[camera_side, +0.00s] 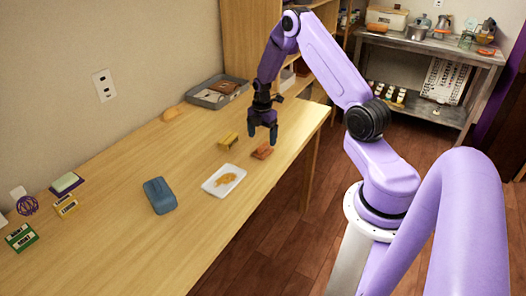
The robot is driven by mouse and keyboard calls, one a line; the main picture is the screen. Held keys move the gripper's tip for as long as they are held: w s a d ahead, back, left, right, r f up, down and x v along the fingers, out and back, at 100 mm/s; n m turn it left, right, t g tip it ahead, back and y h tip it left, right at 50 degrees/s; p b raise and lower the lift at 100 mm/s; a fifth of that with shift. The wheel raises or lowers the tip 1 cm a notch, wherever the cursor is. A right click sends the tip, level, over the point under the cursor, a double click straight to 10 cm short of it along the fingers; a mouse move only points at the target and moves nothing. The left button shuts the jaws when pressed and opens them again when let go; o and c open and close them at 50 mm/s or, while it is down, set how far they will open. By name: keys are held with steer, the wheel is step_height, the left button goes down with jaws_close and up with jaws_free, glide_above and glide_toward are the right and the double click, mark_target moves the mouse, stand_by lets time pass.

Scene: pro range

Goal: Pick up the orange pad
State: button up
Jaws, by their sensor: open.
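The orange pad (263,152) is a small orange-brown block lying on the wooden table near its front right edge. My gripper (262,136) points down just above and behind the pad. Its two dark fingers are apart with nothing seen between them. I cannot tell from this view how high the fingertips are over the pad or whether they touch it.
A white tray (209,186) with something orange-yellow in it lies left of the pad. A yellow block (228,140) is close to the gripper's left. A grey tray (205,98) sits at the back. Bare table lies front left.

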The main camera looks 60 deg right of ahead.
mark_target(263, 144)
steer(key=shift+d+f, duration=0.2)
steer(key=shift+f, duration=2.85)
steer(key=c, duration=1.1)
